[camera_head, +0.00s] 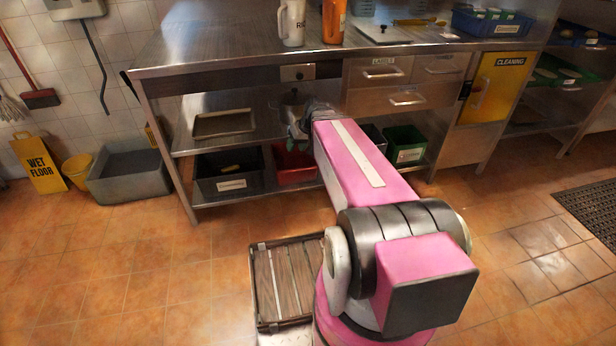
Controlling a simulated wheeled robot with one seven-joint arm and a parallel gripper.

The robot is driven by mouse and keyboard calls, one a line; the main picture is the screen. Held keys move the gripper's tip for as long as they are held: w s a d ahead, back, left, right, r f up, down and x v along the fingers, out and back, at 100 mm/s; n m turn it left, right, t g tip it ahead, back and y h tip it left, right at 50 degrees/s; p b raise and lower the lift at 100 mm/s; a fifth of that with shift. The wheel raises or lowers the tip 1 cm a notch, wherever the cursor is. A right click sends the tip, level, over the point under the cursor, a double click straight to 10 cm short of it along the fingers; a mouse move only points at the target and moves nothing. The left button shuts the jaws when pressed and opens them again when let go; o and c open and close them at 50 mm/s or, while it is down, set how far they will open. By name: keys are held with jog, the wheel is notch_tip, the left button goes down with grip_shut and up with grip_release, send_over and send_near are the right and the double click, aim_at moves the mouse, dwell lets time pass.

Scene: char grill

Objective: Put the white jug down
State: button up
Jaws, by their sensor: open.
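The white jug (292,22) stands upright on the steel counter (215,48), near its front edge, with its handle to the left and part of some dark lettering showing. Its top is cut off by the picture's edge. My gripper (294,115) is at the far end of my pink arm, below the counter top and in front of the lower shelf. It is open, apart from the jug, and I see nothing in it. Its fingers are small and partly hidden by my wrist.
An orange bottle (333,20) stands just right of the jug. A white board (383,32) and a blue crate (490,22) lie further right. The counter left of the jug is clear. Drawers (380,72) sit under the counter; a tray (224,123) lies on the shelf.

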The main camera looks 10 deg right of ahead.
jog(key=s+d+f+m+g+h, duration=0.2)
jog(key=s+f+h, duration=0.2)
jog(key=s+f, duration=0.3)
jog(key=s, duration=0.3)
jog(key=shift+g, duration=0.3)
